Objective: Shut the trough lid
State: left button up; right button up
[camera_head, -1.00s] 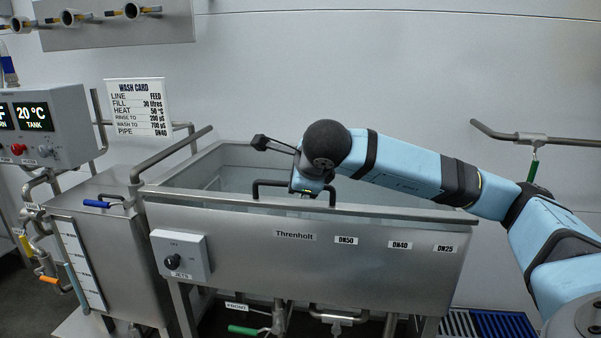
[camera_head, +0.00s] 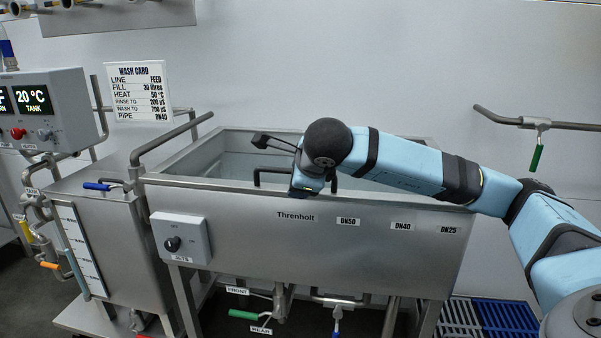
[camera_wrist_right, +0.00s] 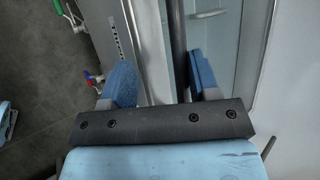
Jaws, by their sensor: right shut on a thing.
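The steel trough (camera_head: 300,240) stands in the middle of the head view, labelled Threnholt. Pale surfaces show inside its rim; I cannot clearly tell the lid panel from the interior or judge its angle. A dark lid handle (camera_head: 257,176) shows just behind the front rim, partly covered by my right wrist. My right gripper (camera_head: 307,191) is low at the front rim, its fingertips mostly hidden. In the right wrist view, a dark bar (camera_wrist_right: 178,45), apparently this handle, runs between my blue fingers, which are shut on it. My left gripper is not in view.
A smaller steel tank (camera_head: 105,230) and a control box (camera_head: 48,110) stand at the left. A jets knob box (camera_head: 180,238) sits on the trough front. Pipes and valves hang below. A pipe (camera_head: 545,123) runs along the right wall.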

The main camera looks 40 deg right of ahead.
jog(key=shift+s+a+f, duration=0.1)
jog(key=shift+f, duration=0.2)
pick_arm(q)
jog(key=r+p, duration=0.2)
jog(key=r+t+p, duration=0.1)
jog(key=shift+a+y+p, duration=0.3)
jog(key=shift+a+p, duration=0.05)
pick_arm(e)
jog(key=v, duration=1.4)
jog(key=shift+r, duration=0.2)
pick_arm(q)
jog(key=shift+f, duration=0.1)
